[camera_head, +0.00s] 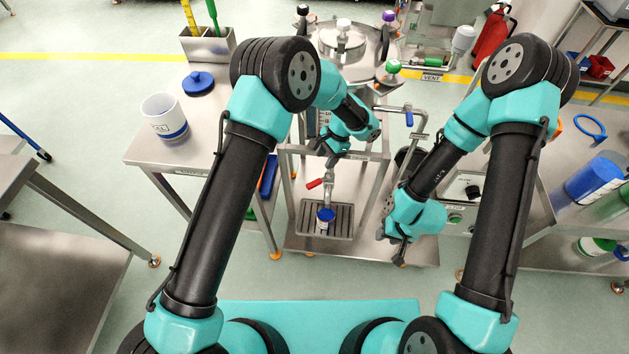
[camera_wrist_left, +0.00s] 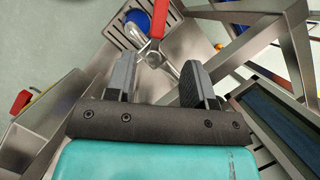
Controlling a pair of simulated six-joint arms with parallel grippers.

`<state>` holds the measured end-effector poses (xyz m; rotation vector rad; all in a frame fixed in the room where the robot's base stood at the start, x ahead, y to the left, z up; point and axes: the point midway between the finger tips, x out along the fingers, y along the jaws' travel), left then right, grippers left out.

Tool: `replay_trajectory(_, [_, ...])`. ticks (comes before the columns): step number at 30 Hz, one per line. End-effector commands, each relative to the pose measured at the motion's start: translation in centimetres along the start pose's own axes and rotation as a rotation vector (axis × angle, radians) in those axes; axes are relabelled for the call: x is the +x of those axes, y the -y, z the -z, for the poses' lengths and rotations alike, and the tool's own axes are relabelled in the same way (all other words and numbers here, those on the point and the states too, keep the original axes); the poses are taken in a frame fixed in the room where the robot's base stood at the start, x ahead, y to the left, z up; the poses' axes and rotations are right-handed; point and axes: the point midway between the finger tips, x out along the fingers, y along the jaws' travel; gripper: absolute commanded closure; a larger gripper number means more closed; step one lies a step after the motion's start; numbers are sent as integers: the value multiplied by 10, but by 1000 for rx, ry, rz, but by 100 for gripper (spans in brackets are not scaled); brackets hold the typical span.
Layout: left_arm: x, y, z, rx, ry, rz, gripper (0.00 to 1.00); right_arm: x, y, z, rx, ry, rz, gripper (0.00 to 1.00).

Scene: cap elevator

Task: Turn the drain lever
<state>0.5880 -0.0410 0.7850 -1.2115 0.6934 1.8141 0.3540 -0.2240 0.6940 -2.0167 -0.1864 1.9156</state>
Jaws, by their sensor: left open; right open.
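The drain lever (camera_head: 315,184) has a red handle and sits on the metal drain pipe below the vessel, pointing left in the head view. In the left wrist view the red lever (camera_wrist_left: 159,18) lies ahead of the fingers, apart from them. My left gripper (camera_head: 332,158) is just above the lever; its fingers (camera_wrist_left: 157,62) are open and empty, with the silver valve between and beyond them. My right gripper (camera_head: 392,238) is open, low on the right beside the stand, away from the lever.
The steel frame posts (camera_head: 386,170) stand close around the valve. A side table (camera_head: 140,150) with a white tub (camera_head: 165,117) and blue lid (camera_head: 198,83) is on the left.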

Motion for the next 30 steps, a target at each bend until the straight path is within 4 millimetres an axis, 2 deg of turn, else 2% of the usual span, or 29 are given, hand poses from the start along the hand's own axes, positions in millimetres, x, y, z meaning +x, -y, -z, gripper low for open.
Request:
replay_trajectory(5, [19, 0, 0, -1, 2, -3, 51, 0, 0, 0, 0, 0, 0, 57])
replay_trajectory(21, [104, 0, 0, -2, 2, -3, 51, 0, 0, 0, 0, 0, 0, 57])
replay_trajectory(30, [116, 0, 0, -1, -1, -1, 51, 0, 0, 0, 0, 0, 0, 57])
